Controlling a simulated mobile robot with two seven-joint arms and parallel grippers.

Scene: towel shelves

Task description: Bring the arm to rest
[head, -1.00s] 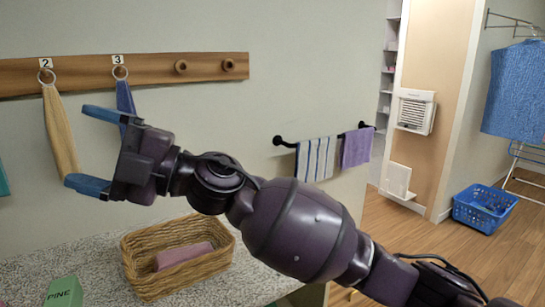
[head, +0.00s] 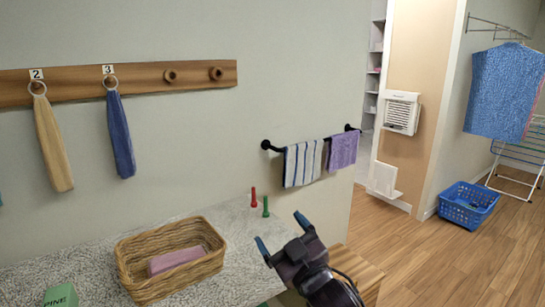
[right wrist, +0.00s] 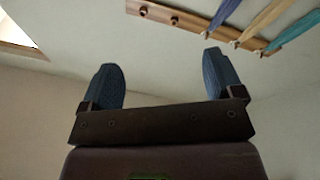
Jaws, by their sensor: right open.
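My right gripper (head: 282,235) is low in the head view, by the right part of the speckled counter (head: 235,222). Its two blue fingers are apart, with nothing between them. In the right wrist view the same open fingers (right wrist: 155,80) point up towards the wall, and the peg rail (right wrist: 185,22) shows beyond them. My left gripper is not in view.
A wicker basket (head: 130,270) holds a pink cloth (head: 176,260). A red bottle-like item (head: 253,197) and a green one (head: 265,207) stand near my right gripper. A tan towel (head: 52,142) and a blue towel (head: 120,137) hang from the rail. A towel bar (head: 272,147) holds two towels.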

